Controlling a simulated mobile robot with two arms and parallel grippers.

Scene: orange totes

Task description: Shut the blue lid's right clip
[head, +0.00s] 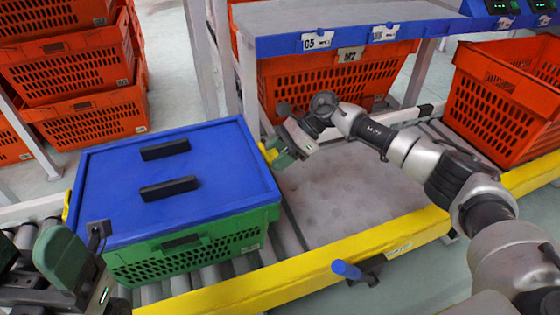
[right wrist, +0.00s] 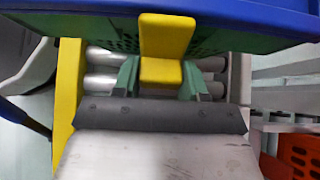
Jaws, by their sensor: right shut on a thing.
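A blue lid (head: 215,152) lies on a green tote (head: 205,255) on the roller conveyor. The yellow right clip (head: 267,152) is at the lid's right edge. In the right wrist view the clip (right wrist: 166,42) reaches down from the lid's rim (right wrist: 240,14), and its lower part juts toward the camera. My right gripper (head: 283,152) is at the tote's right side, shut on the clip, with one green fingertip on each side of it in the right wrist view (right wrist: 161,78). I cannot tell whether the clip is latched. My left gripper (head: 32,245) is at the lower left, its green fingers apart, holding nothing visible.
Two black handles (head: 168,188) stand on the lid. A yellow rail (head: 300,268) runs along the conveyor's front. A shelf post (head: 247,70) rises behind the tote. Orange totes stand at the back left (head: 85,115), under the shelf (head: 330,82) and at the right (head: 505,100).

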